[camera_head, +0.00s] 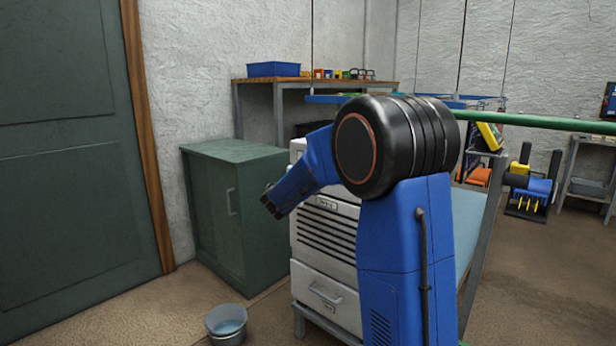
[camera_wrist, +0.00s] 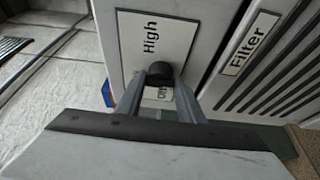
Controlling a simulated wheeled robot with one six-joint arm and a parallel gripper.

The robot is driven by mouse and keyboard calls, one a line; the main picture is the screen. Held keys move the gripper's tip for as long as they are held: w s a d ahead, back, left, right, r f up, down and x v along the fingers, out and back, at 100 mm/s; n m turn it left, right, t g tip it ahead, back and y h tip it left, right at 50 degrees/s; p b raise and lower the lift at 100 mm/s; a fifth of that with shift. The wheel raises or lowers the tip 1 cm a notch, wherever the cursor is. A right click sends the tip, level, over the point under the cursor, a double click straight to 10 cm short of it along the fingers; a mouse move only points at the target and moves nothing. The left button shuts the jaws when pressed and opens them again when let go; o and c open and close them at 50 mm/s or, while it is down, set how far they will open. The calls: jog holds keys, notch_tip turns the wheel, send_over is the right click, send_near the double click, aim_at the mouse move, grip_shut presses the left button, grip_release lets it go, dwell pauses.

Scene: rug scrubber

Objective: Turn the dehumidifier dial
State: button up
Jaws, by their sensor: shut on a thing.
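The dehumidifier (camera_head: 325,245) is a white cabinet with dark louvres and a lower drawer, partly hidden behind my arm in the head view. In the wrist view its panel (camera_wrist: 133,37) carries a "High" label and another label mostly covered by my fingers. The dial (camera_wrist: 160,72) is a small black knob on that panel. My gripper (camera_wrist: 160,88) has its two grey fingers shut on the dial, one on each side. In the head view the arm's end hides the dial.
A green cabinet (camera_head: 225,215) stands left of the dehumidifier. A grey bucket (camera_head: 227,325) is on the floor in front. A "Filter" label (camera_wrist: 249,43) and louvres lie right of the dial panel. A bench with a blue bin (camera_head: 273,69) stands behind.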

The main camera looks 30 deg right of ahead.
jog(key=shift+f, duration=0.1)
jog(key=o, duration=1.1)
jog(key=shift+c, duration=0.2)
jog(key=v, duration=1.7)
jog(key=shift+s+a, duration=0.2)
